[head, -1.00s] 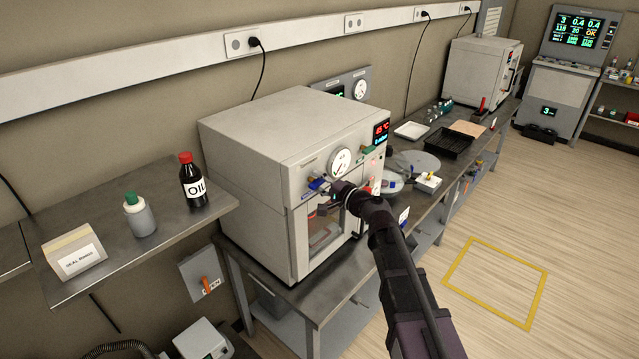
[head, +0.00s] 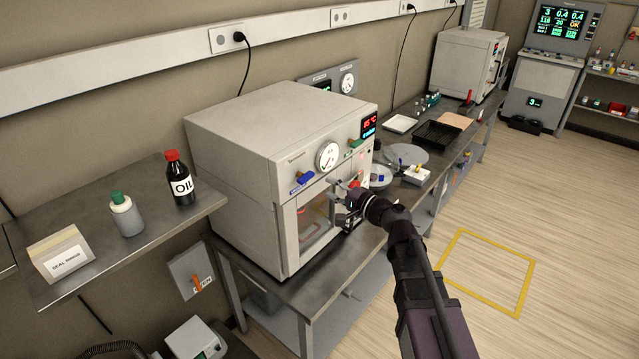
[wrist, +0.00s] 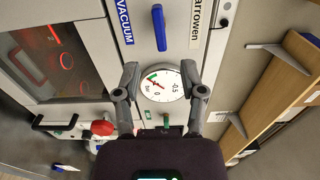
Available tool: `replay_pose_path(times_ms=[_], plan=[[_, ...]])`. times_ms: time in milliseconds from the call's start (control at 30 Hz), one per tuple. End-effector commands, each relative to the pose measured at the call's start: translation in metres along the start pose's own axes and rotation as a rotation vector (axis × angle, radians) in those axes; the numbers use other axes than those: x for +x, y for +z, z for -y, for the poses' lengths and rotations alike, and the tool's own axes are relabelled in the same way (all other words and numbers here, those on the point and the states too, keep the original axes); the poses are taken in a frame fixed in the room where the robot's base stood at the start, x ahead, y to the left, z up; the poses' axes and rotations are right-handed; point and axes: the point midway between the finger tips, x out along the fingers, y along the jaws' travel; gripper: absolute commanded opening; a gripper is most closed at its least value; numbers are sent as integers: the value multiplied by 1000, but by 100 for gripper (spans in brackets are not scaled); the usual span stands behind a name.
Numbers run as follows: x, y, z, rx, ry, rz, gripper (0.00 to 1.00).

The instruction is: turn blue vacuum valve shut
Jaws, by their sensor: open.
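The blue vacuum valve handle (head: 301,178) is on the front upper panel of the white oven-like chamber (head: 262,150), left of the round gauge (head: 328,156). The wrist view shows the blue handle (wrist: 158,27) beside the VACUUM label, beyond my fingertips. My gripper (head: 341,188) is open and empty in front of the chamber, right of and below the blue handle, apart from it. In the wrist view my gripper's two fingers (wrist: 159,70) stand on either side of the gauge dial (wrist: 161,86). Nothing hides the blue handle.
A green handle (head: 356,144) sits right of the gauge. The chamber's windowed door (head: 315,220) is below the panel. Round plates and a black tray (head: 437,135) lie on the bench to the right. An oil bottle (head: 180,178) stands on the left shelf.

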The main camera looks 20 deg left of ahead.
Motion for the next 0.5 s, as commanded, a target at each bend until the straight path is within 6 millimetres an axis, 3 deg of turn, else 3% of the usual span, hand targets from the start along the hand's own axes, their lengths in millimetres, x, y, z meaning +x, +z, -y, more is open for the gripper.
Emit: replay_pose_path(times_ms=[200, 500], plan=[[-26, 0, 0, 0, 0, -1, 53], [-34, 0, 0, 0, 0, 1, 53]])
